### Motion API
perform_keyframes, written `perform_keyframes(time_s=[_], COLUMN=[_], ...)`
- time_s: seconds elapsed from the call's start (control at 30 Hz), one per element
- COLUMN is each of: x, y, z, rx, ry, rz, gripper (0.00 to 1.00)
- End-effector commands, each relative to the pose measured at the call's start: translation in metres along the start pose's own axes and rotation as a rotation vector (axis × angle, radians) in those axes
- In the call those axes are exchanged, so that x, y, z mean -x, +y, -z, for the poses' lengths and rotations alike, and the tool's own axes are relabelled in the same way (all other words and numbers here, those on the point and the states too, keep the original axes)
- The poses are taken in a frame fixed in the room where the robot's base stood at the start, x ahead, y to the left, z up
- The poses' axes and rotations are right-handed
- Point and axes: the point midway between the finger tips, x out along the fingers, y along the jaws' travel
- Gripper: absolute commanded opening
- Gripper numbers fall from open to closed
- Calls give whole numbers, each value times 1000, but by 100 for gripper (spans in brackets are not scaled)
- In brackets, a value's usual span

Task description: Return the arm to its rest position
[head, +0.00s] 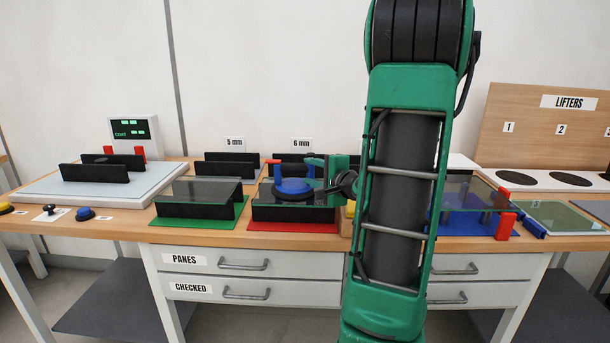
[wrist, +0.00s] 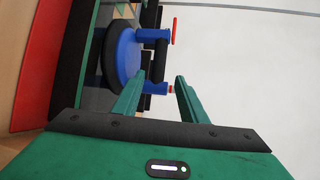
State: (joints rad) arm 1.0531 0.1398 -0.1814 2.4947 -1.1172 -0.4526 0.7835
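My gripper (head: 318,172) is open in the wrist view (wrist: 161,76), with its two green fingers apart. A blue suction lifter (head: 293,189) with a round pad sits on a dark glass pane over the red mat. It also shows in the wrist view (wrist: 126,54), where its near handle post appears between the open fingers. I cannot tell whether a finger touches it. In the head view my gripper is at the right side of the lifter, and my arm hides part of the bench.
A green mat (head: 240,208) with a pane on black supports is to the left. A pale scale platform (head: 50,190) with black rails is at far left. A blue mat with a raised pane (head: 468,194) and red clamps stands right of my arm. The lifters board (head: 500,95) is behind.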

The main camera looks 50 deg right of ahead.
Motion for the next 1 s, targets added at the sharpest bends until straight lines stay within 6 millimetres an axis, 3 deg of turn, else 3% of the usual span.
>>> perform_keyframes(time_s=[0.53,0.63,0.77,1.0], x=[-3,-6,-11,-2], y=[1,4,17,64], z=[-15,-25,-66,-166], rx=[4,31,151,526], ry=[-20,-40,-123,-355], rz=[-3,-18,-88,-278], gripper=[39,39,39,39])
